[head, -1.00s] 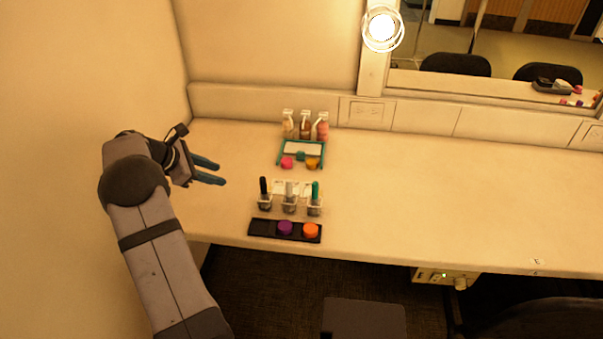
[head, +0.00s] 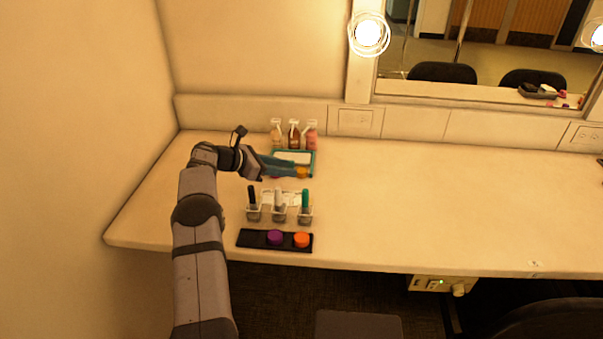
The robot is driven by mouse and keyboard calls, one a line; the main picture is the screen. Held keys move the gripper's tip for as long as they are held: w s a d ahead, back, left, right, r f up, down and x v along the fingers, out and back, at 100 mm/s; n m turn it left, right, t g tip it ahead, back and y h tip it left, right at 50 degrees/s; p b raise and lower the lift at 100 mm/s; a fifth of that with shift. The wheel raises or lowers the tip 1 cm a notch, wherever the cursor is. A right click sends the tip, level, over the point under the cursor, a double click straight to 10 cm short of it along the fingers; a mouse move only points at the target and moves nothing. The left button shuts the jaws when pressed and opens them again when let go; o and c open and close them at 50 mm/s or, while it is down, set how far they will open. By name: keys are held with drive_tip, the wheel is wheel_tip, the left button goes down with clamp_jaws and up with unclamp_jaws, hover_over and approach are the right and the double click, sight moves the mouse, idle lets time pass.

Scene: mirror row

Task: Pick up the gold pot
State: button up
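The gold pot (head: 302,173) sits at the front right of a small teal tray (head: 313,157) with a white panel, near the back of the counter. My gripper (head: 292,170) reaches in from the left, low over the front of the tray, with its dark teal fingers pointing right. The fingertips are right beside the gold pot. The fingers blend with the tray, so I cannot tell their gap or whether they touch the pot.
Several bottles (head: 294,134) stand behind the tray. In front, clear holders (head: 279,214) hold upright tubes. A black tray (head: 257,240) with purple (head: 274,237) and orange (head: 301,240) pots lies at the counter's front edge. The counter (head: 430,210) is clear to the right.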

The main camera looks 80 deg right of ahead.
sight(301, 170)
drive_tip(key=shift+p+x, duration=0.35)
drive_tip(key=shift+x, duration=2.2)
drive_tip(key=c, duration=0.7)
